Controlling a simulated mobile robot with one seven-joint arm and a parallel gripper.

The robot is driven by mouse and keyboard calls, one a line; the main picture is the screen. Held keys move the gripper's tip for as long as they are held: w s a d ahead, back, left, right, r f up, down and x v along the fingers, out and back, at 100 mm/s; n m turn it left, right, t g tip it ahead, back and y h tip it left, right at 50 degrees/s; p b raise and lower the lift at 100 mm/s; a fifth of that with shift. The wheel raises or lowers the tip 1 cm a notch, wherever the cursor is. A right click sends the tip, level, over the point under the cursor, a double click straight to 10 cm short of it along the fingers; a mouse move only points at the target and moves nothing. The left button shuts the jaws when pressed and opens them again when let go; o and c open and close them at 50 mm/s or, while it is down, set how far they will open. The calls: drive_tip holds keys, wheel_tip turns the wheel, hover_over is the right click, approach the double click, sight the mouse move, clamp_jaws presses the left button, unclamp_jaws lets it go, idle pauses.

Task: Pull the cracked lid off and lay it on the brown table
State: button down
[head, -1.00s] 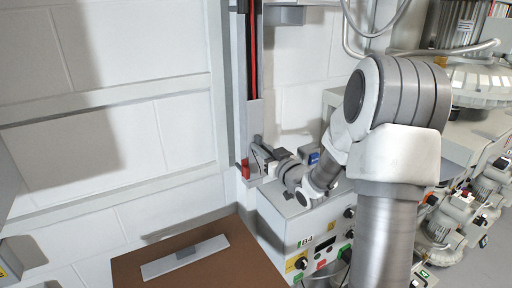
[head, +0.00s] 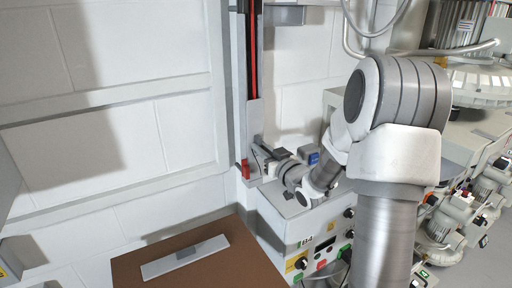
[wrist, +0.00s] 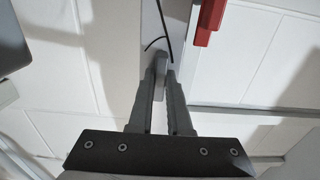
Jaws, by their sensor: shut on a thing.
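The cracked lid (head: 254,119) is a light grey strip upright on the lower part of the wall duct. In the wrist view the lid (wrist: 180,28) shows dark thin lines, one of them curved like a crack. My gripper (head: 262,152) is shut on the lid's small grey grip (wrist: 160,78), which sits between the fingertips (wrist: 161,80). The lid still looks in line with the duct; I cannot tell whether it has come loose. The brown table (head: 240,268) stands below and to the left, with another grey lid (head: 158,267) lying flat on it.
Above the lid the duct is open, with red and black wires (head: 253,50) inside. A red part (head: 245,169) sits beside the lid's lower end. A grey control box (head: 290,228) with knobs stands right of the table. The table has bare room around the lying lid.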

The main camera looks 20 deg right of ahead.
drive_tip(key=s+d, duration=0.1)
drive_tip(key=s, duration=0.5)
drive_tip(key=shift+b, duration=0.35)
idle(0.6)
drive_tip(key=shift+d, duration=0.1)
idle(0.4)
